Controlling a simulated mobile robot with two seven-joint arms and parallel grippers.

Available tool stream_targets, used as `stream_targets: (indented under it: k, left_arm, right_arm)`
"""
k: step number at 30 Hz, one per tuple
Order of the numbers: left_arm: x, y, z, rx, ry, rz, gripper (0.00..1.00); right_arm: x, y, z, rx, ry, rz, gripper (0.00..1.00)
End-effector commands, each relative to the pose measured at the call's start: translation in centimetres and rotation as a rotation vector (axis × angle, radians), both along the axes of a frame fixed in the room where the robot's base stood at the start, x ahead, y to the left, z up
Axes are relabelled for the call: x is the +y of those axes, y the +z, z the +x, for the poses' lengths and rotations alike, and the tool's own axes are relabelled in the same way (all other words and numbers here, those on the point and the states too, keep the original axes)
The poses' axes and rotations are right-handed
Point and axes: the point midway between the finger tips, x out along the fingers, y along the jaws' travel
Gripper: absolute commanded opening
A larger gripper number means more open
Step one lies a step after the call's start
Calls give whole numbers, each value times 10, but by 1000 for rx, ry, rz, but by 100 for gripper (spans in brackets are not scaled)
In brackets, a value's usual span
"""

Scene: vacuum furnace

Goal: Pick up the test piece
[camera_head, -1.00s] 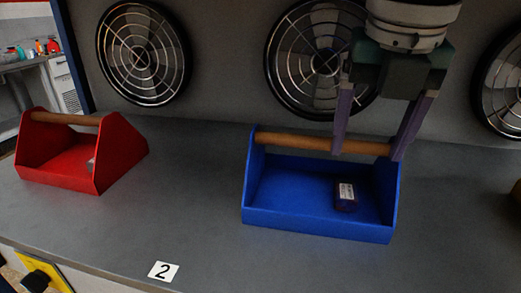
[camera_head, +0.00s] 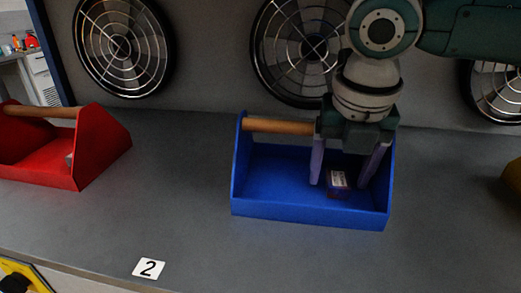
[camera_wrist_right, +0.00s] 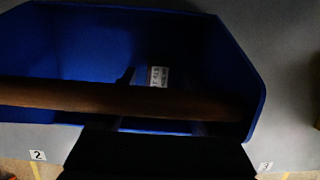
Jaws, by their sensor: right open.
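The test piece looks like a small dark block with a white printed label (camera_head: 338,181). It lies in the right part of the blue tote (camera_head: 305,215). My right gripper (camera_head: 340,185) is open and points down into the tote, with one finger on each side of the block in the head view. I cannot tell how far the fingertips are above the tote floor. In the right wrist view the label (camera_wrist_right: 158,77) shows just beyond the handle, and the block's dark body is hard to make out. My left gripper is not in view.
The blue tote's wooden handle (camera_head: 278,126) runs close behind my right gripper and crosses the wrist view. A red tote (camera_head: 98,150) with a small grey item stands at the left. A "2" label (camera_head: 149,268) lies near the front edge. Round fan grilles (camera_head: 123,47) line the back.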

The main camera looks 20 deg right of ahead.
Motion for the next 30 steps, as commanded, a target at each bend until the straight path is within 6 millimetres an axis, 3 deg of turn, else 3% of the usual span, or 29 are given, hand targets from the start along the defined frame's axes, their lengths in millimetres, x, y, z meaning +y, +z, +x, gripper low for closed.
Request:
stream_targets:
  k: [7, 26, 30]
  left_arm:
    - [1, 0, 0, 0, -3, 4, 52]
    - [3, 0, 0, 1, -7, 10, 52]
    - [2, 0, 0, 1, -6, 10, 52]
  right_arm:
    - [0, -1, 0, -1, 0, 1, 73]
    - [0, -1, 0, 0, 0, 0, 2]
    - [0, -1, 0, 0, -1, 0, 0]
